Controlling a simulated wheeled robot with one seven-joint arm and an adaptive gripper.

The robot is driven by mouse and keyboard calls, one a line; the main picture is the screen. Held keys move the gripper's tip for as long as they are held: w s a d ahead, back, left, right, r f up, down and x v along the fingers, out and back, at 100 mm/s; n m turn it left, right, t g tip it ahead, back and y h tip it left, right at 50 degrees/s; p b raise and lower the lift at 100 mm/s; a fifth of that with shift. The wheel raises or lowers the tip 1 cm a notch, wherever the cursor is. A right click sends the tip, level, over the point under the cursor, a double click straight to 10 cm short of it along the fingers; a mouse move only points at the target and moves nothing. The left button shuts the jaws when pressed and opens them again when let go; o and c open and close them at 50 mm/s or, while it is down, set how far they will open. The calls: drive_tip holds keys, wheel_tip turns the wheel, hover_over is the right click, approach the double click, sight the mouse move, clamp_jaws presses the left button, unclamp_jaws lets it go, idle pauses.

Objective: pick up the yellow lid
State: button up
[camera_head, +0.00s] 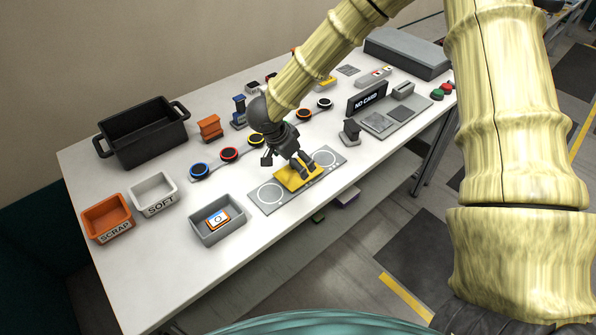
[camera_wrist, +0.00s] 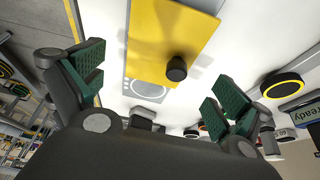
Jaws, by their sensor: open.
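The yellow lid (camera_head: 292,176) is a flat plate lying on a grey panel (camera_head: 268,195) with white ring marks near the table's front edge. In the wrist view the yellow lid (camera_wrist: 165,42) shows a black round knob (camera_wrist: 176,69) standing on it. My gripper (camera_head: 296,163) is just above the lid in the head view and hides part of it. In the wrist view my gripper (camera_wrist: 160,82) has its green-padded fingers wide apart, one on each side of the knob, with nothing between the pads touching them.
A grey bin (camera_head: 217,235) holding a small orange-edged item stands left of the panel. A SOFT bin (camera_head: 153,194), a SCRAP bin (camera_head: 107,218) and a black crate (camera_head: 143,133) are farther left. A NO CARD sign (camera_head: 367,98) stands right. Bare table lies at the front left.

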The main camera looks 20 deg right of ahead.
sight(287, 176)
drive_tip(key=shift+p+x, duration=0.85)
drive_tip(key=shift+x, duration=1.5)
drive_tip(key=shift+s, duration=0.1)
drive_tip(key=c, duration=1)
